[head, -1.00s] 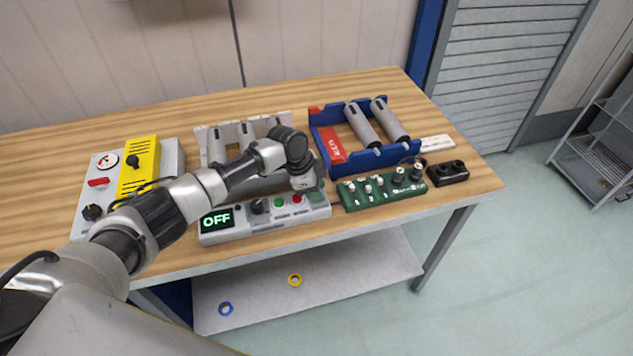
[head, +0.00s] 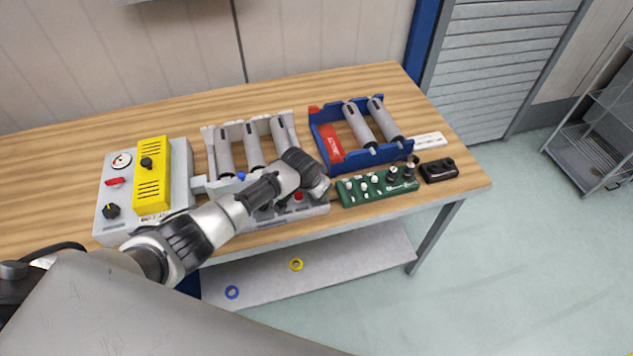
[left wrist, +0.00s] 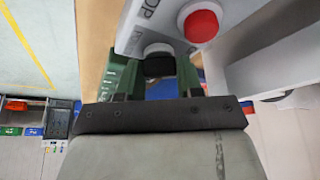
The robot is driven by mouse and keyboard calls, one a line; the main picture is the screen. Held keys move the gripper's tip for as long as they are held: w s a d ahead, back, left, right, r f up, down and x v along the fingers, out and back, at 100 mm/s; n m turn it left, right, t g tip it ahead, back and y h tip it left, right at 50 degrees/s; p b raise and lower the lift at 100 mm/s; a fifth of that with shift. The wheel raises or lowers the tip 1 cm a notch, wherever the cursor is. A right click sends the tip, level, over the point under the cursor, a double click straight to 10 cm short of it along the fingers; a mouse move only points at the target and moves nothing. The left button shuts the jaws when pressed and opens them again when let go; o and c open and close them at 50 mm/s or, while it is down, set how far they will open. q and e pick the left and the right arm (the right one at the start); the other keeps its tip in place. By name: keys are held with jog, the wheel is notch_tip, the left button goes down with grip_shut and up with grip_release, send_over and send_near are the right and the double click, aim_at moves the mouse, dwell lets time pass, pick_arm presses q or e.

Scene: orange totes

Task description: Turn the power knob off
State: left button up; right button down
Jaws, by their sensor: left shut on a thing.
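The grey control panel (head: 292,218) stands at the table's front edge, largely covered by my left arm in the head view. Its display is hidden behind the arm. A red button (head: 298,196) shows beside my left gripper (head: 318,189). In the left wrist view, the red button (left wrist: 201,25) sits on the panel near partly cut-off lettering. A black knob (left wrist: 158,63) with a pale base lies between the fingers of my left gripper, which is shut on it. I cannot tell whether this is the power knob. My right gripper is out of view.
A green board (head: 378,187) with several knobs and a black box (head: 438,171) stand to the right. Behind are a grey rack (head: 208,145) and a blue rack (head: 383,155) with cylinders. A grey box with a yellow block (head: 152,185) stands at left.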

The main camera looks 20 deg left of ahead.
pick_arm(q)
jog(key=shift+w+d+r+n+t+y+p, duration=0.1)
jog(key=shift+n+t+y+p, duration=0.15)
jog(key=shift+n, duration=0.3)
jog(key=shift+r+n+t+y+p, duration=0.15)
jog(key=shift+n+p, duration=0.2)
jog(key=shift+n, duration=0.2)
jog(key=shift+f, duration=0.15)
jog(key=o, duration=0.9)
jog(key=shift+o, duration=0.2)
jog(key=v, duration=1)
jog(key=shift+r+b, duration=0.4)
